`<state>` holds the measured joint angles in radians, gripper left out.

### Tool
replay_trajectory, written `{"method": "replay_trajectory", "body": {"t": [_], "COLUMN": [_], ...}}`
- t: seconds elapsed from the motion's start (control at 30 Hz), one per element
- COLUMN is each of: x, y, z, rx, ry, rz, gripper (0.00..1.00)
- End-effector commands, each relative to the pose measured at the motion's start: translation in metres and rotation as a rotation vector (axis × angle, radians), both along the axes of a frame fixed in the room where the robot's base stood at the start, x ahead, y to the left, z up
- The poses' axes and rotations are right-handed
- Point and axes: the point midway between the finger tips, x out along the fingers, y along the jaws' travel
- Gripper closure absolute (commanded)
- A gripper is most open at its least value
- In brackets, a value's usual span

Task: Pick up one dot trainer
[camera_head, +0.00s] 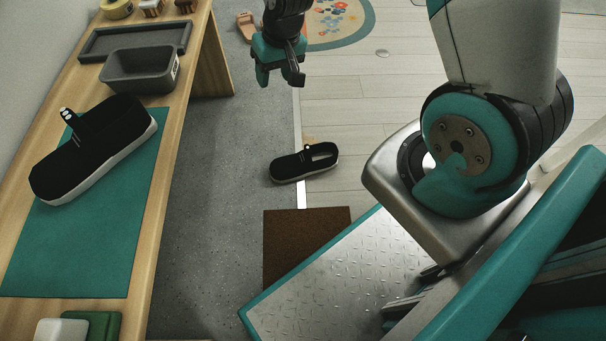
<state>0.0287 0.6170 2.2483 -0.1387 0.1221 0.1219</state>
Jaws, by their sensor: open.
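One black slip-on trainer (92,150) with a white sole and a strap with white dots lies on a teal mat (82,247) on the wooden bench at left. A second black trainer (304,162) with a white sole and a white dot lies on the floor near the middle, across a pale strip. My gripper (281,82) hangs above the floor at the top centre, fingers pointing down. It is open and empty. It is apart from both trainers, farther back than the floor one.
A grey bin (140,72) and dark tray (135,41) stand on the wooden bench (150,215), behind the mat. A brown doormat (290,240) lies in front of the floor trainer. A tan shoe (246,26) and a round floral rug (340,22) are at the back. Grey floor is clear beside the bench.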

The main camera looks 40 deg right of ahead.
Motion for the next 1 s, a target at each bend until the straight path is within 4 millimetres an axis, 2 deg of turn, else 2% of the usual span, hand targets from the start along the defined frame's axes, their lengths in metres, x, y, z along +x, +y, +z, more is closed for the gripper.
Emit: {"method": "replay_trajectory", "body": {"t": [0.03,0.1,0.2,0.3,0.4,0.57,0.8,1.0], "x": [0.003,0.005,0.002,-0.004,-0.007,-0.005,0.002,0.007], "y": [-0.02,-0.044,-0.07,-0.086,-0.095,-0.098,-0.101,-0.102], "z": [-0.066,-0.118,-0.177,-0.213,-0.232,-0.261,-0.317,-0.348], "rx": [-0.025,-0.062,-0.103,-0.131,-0.147,-0.151,-0.15,-0.15], "ry": [0.017,0.022,0.024,0.025,0.024,0.025,0.026,0.025], "rz": [-0.058,-0.118,-0.182,-0.22,-0.238,-0.242,-0.242,-0.241], "gripper": [0.49,0.49,0.49,0.49,0.49,0.49,0.49,0.49]}}
